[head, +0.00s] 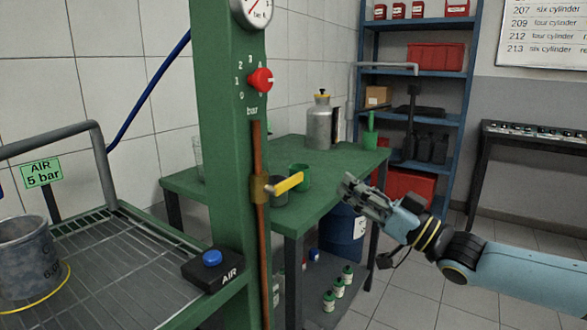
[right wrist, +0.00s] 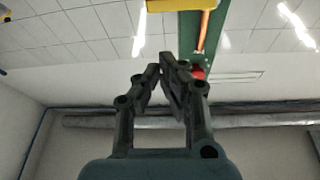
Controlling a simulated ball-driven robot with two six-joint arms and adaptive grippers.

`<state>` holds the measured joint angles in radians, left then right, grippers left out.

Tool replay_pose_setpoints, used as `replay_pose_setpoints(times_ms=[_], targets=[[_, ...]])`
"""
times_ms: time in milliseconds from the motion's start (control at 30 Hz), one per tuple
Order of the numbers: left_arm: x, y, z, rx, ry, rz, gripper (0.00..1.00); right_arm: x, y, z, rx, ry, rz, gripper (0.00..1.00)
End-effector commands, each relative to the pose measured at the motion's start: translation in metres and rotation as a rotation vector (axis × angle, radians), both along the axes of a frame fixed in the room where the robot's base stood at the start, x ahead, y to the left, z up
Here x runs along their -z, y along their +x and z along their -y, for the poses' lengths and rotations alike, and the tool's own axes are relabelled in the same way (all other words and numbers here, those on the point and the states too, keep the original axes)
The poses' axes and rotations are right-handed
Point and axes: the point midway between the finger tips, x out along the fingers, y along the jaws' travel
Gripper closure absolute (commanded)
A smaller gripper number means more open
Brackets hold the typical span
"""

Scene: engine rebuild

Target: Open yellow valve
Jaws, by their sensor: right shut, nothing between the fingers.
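The yellow valve lever (head: 287,184) sticks out to the right from a brass valve body (head: 260,189) on a copper pipe (head: 265,236) along the green column. The lever lies across the pipe, tilted slightly up to the right. It also shows at the top edge of the right wrist view (right wrist: 167,5). My right gripper (head: 350,184) is to the right of the lever, apart from it in the head view. Its fingers are closed together and hold nothing, as the right wrist view (right wrist: 166,62) also shows. My left gripper is not in view.
The green column (head: 229,120) carries a red knob (head: 260,79) and a gauge above the valve. A green table (head: 330,165) with a metal bottle (head: 320,128) and a green mug (head: 299,176) stands behind.

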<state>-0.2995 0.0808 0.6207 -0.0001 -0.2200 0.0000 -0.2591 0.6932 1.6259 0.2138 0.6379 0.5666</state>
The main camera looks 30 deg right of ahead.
Motion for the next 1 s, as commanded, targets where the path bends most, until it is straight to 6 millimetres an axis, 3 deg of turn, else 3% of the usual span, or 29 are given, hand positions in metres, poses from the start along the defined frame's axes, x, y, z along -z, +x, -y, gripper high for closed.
replay_pose_setpoints(times_ms=[33, 133, 633, 767, 1000], targets=[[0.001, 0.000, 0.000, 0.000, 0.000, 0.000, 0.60, -0.015, 0.002, -0.003, -0.024, -0.026, 0.021, 1.00], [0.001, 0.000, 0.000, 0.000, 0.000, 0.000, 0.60, -0.027, 0.004, -0.002, -0.042, -0.059, 0.033, 1.00], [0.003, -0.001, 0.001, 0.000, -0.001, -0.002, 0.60, -0.030, 0.011, -0.001, -0.041, -0.071, 0.033, 1.00], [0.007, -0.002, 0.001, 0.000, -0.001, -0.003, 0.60, -0.035, 0.027, -0.008, -0.040, -0.070, 0.037, 1.00], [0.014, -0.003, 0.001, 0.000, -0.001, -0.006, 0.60, -0.053, 0.072, -0.026, -0.038, -0.068, 0.037, 1.00]])
